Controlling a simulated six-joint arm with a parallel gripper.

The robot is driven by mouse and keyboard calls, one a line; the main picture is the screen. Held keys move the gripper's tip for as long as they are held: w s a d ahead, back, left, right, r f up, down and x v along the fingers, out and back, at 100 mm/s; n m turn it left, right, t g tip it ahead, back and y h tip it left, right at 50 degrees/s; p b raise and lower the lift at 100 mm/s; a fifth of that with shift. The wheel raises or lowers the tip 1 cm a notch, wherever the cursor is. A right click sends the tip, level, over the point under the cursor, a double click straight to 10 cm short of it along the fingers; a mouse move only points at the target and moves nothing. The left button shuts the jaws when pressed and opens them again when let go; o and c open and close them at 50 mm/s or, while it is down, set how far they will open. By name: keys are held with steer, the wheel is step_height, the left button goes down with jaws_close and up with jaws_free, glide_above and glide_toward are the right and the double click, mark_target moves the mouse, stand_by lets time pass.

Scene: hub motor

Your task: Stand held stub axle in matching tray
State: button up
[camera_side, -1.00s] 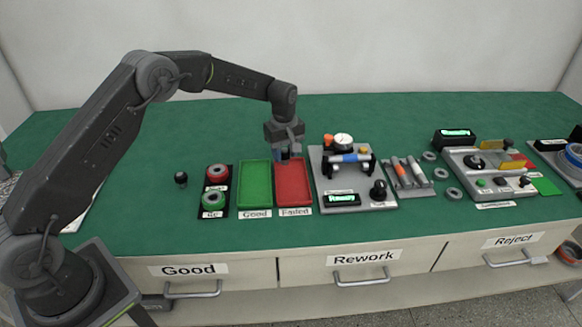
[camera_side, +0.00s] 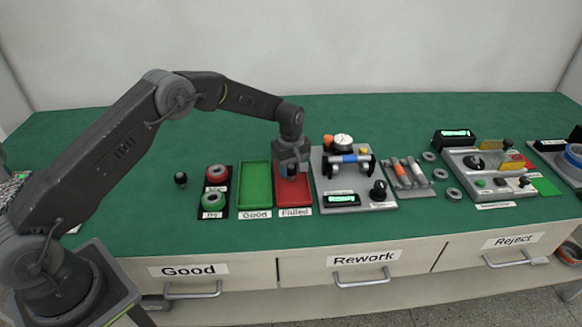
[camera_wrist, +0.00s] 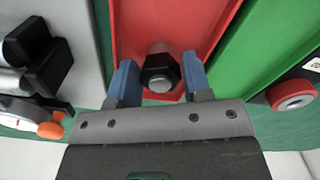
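The stub axle (camera_wrist: 160,72) shows in the wrist view as a black hex part with a grey end, seen nearly end-on. In the side view my gripper (camera_side: 292,170) points down over the red tray (camera_side: 294,196), labelled Failed. The axle is mostly hidden there and looks roughly upright, within the tray's outline. I cannot tell whether its lower end touches the tray floor. The green tray (camera_side: 255,185), labelled Good, is directly left of the red one and looks empty.
A fixture with a dial gauge (camera_side: 343,140) and display stands just right of the red tray. Red and green rings (camera_side: 215,186) sit in a dark holder left of the green tray. A small black knob-like part (camera_side: 180,179) stands farther left on the open green mat.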

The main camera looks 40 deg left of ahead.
steer(key=o, duration=0.4)
steer(key=shift+c, duration=0.2)
step_height(320, 180, up, 12)
steer(key=f, duration=0.1)
step_height(320, 180, up, 13)
steer(key=m+t, duration=0.2)
steer(key=m, duration=0.1)
glide_above(291, 166)
steer(key=s, duration=0.7)
steer(key=s+d+r+m+t, duration=0.1)
steer(key=s+r+m, duration=0.4)
steer(key=s, duration=0.5)
steer(key=s+d+f+m+t, duration=0.1)
steer(key=s+m, duration=0.4)
steer(key=s, duration=1.5)
steer(key=shift+s+f+m+t, duration=0.2)
steer(key=shift+s+m+t, duration=0.15)
steer(key=shift+t, duration=0.45)
